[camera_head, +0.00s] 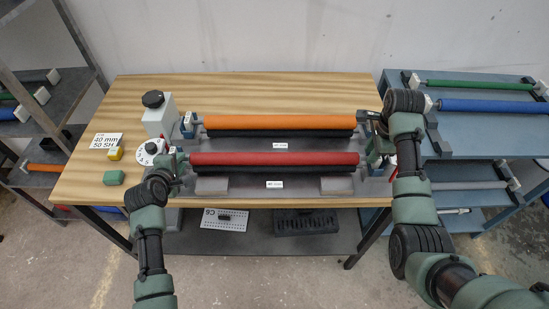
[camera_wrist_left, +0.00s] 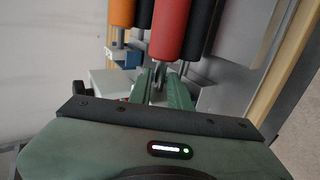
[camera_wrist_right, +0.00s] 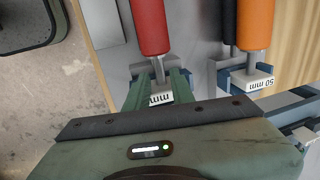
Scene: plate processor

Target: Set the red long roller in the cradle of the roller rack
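The red long roller (camera_head: 275,158) lies level across the front of the plate processor on the table, just above a black roller (camera_head: 270,169). My left gripper (camera_head: 178,161) is at its left end; in the left wrist view the two fingers flank the metal shaft (camera_wrist_left: 158,84). My right gripper (camera_head: 372,157) is at its right end; in the right wrist view its fingers flank the white end block (camera_wrist_right: 160,96). Whether either pair of fingers presses on the end is unclear. The blue roller rack (camera_head: 408,150) stands to the right, partly behind my right arm.
An orange roller (camera_head: 280,122) lies behind the red one, parallel to it. A green roller (camera_head: 475,85) and a blue roller (camera_head: 490,106) lie on the rack's top. Shelves (camera_head: 50,110) stand at the left. The wooden table (camera_head: 250,88) is clear along its back.

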